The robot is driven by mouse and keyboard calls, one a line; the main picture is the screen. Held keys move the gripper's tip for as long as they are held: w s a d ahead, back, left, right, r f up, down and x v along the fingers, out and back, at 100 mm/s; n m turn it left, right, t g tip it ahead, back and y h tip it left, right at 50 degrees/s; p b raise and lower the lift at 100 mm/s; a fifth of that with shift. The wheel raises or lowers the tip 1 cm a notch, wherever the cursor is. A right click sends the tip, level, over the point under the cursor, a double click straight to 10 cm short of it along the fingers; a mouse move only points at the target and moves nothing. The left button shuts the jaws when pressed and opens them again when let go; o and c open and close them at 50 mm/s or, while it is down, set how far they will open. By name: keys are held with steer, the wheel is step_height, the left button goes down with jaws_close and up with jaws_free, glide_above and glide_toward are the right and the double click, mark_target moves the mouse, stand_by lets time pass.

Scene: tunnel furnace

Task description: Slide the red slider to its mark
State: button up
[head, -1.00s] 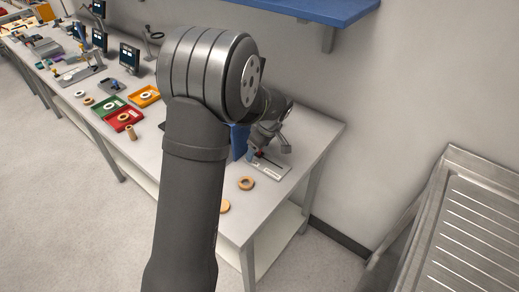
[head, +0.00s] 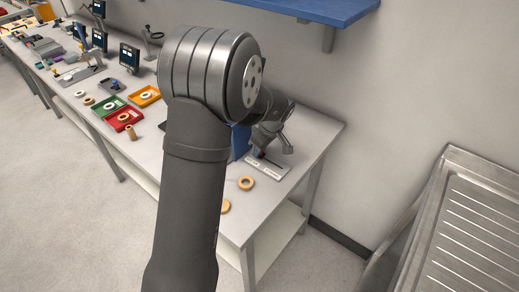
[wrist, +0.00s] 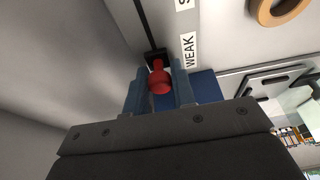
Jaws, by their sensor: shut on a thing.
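The red slider knob (wrist: 159,82) shows in the wrist view between the two blue fingers of my gripper (wrist: 160,70), which is shut on it. The knob sits at the near end of a dark straight slot (wrist: 143,22) in a pale plate. A white label reading WEAK (wrist: 189,50) lies beside the slot near the knob. A second label, cut off at the top edge, begins with S. In the head view my gripper (head: 262,150) is down at the slider plate (head: 273,170), and the fingers and knob are mostly hidden there. I cannot make out a target mark.
A wooden ring (head: 246,183) lies on the bench just in front of the plate; another is partly behind my arm. Green, red and orange trays (head: 146,96) stand farther left. A blue shelf (head: 318,10) hangs above. A metal rack (head: 470,220) stands at the right.

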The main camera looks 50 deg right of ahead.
steer(key=shift+s, duration=1.75)
steer(key=o, duration=1.6)
steer(key=shift+r, duration=0.1)
steer(key=v, duration=0.7)
steer(key=x, duration=0.7)
steer(key=shift+w, duration=1.05)
